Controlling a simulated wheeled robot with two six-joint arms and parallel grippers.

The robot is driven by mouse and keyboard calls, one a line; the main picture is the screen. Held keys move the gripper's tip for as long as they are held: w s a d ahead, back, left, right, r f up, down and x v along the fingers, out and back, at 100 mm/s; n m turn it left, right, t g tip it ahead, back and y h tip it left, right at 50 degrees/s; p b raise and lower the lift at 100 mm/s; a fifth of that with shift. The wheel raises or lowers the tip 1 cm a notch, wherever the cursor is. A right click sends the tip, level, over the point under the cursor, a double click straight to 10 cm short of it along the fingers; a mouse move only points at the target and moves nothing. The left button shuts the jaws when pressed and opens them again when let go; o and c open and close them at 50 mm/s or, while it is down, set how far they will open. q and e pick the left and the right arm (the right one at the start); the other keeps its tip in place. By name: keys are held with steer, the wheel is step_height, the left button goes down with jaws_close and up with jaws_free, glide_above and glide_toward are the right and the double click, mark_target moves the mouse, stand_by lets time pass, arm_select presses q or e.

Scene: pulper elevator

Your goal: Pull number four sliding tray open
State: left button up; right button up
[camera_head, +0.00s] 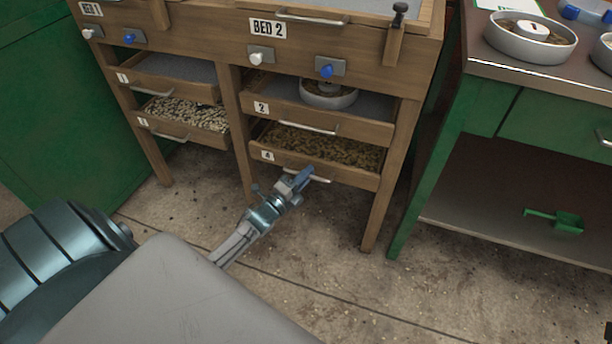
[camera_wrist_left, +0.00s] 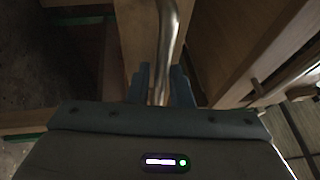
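The number four sliding tray (camera_head: 350,177) is the lower right wooden tray under BED 2, with a small "4" label (camera_head: 267,156) and greenish-brown beans inside. How far out it sits is hard to judge. Its metal handle (camera_head: 321,179) is on the front and partly hidden by my left gripper (camera_head: 303,177). In the left wrist view the handle bar (camera_wrist_left: 162,50) runs down between the two fingers of the left gripper (camera_wrist_left: 161,88), which sit close on both sides of it. The gripper looks shut on the bar. My right gripper is not in view.
Tray 2 (camera_head: 370,126), holding a round pan (camera_head: 328,94), is directly above. Trays 1 (camera_head: 150,85) and 3 (camera_head: 180,132) are at the left. A wooden leg (camera_head: 379,215) and a green workbench (camera_head: 425,170) stand at the right. The floor (camera_head: 310,245) before the tray is clear.

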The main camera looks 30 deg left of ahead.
arm_select(q)
jaws_close()
